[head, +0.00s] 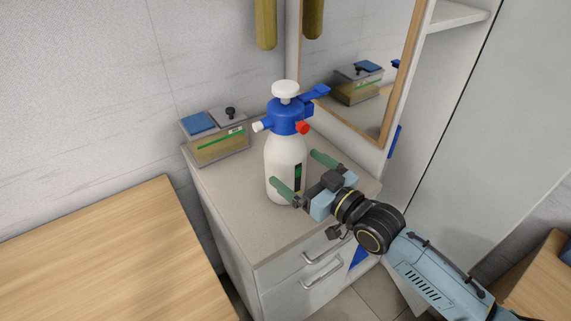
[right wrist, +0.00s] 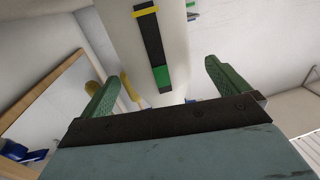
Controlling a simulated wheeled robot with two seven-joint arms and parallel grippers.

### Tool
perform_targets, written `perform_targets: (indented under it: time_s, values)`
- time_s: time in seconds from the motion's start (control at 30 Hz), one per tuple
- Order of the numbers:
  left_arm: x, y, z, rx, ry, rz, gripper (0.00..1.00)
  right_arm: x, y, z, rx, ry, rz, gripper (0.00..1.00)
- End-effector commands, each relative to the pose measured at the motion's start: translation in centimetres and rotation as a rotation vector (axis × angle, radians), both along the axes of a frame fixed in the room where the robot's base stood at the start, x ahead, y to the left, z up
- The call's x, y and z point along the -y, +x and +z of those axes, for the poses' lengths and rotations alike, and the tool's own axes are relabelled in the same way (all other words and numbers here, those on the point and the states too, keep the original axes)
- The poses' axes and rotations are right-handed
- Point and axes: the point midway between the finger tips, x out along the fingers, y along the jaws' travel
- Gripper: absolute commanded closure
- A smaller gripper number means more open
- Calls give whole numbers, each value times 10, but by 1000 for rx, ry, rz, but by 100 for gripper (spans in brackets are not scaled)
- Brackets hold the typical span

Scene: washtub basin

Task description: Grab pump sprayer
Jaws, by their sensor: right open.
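The pump sprayer (head: 285,162) stands upright on a small cabinet in the head view. It has a white bottle, a blue collar with a blue handle, a white top knob and a red cap. My right gripper (head: 298,173) is open, its green fingers at the lower part of the bottle. One finger shows in front of the bottle and the other to its right. In the right wrist view the white bottle (right wrist: 187,40) with its dark and green strip stands ahead, between the two open fingers (right wrist: 160,85). My left gripper is not in view.
The cabinet top (head: 228,195) is mostly clear. A clear box with blue and grey lids (head: 218,140) sits at its back left. A wood-framed mirror (head: 393,80) stands behind. A wooden table (head: 110,260) is at the left and a tall grey panel (head: 490,130) at the right.

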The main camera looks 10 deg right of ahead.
Motion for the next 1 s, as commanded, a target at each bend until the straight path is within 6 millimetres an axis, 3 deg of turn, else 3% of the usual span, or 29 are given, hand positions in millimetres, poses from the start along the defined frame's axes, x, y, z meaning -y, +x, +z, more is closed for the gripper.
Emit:
perform_targets:
  time_s: [0.43, 0.73, 1.0]
  values:
    - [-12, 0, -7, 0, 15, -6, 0, -23, 45, -4, -1, -1, 0, 0]
    - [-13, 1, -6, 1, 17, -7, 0, -25, 48, -4, -2, -1, 0, 0]
    - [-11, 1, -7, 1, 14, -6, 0, -25, 48, -4, -1, -2, 0, 35]
